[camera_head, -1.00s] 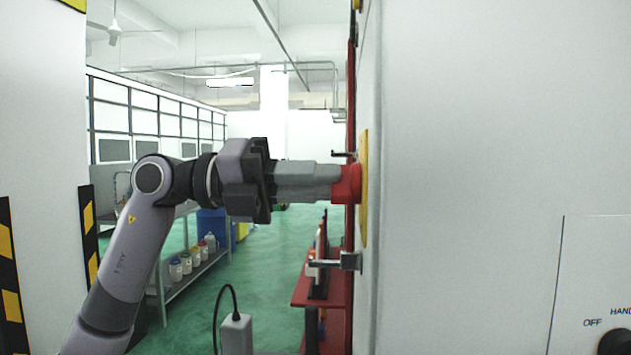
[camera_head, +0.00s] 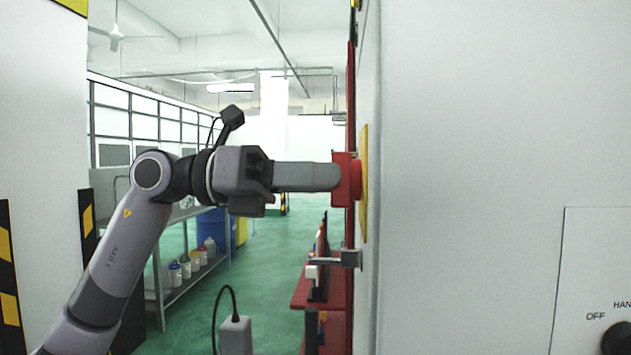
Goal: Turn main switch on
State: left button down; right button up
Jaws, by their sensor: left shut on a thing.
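The main switch (camera_head: 346,179) is a red rotary handle on a yellow plate (camera_head: 364,185), on the side face of the grey cabinet (camera_head: 500,120). My left gripper (camera_head: 335,178) reaches in horizontally from the left and is shut on the red handle. Its fingers hide part of the handle. I cannot read any marking on the yellow plate, which is seen almost edge-on. My right gripper is not in view.
A metal latch handle (camera_head: 336,260) sticks out of the cabinet just below the switch. A black knob (camera_head: 617,338) marked OFF and HAND is at lower right. A shelf with several bottles (camera_head: 186,268) stands behind my arm. The green floor (camera_head: 265,275) is open beyond.

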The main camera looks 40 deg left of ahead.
pick_arm(q)
jog(key=shift+m, duration=1.6)
jog(key=c, duration=1.1)
grip_release()
jog(key=shift+c, duration=0.2)
jog(key=shift+s+b, duration=0.1)
jog(key=shift+b, duration=0.2)
jog(key=b+v, duration=0.2)
jog(key=v, duration=0.5)
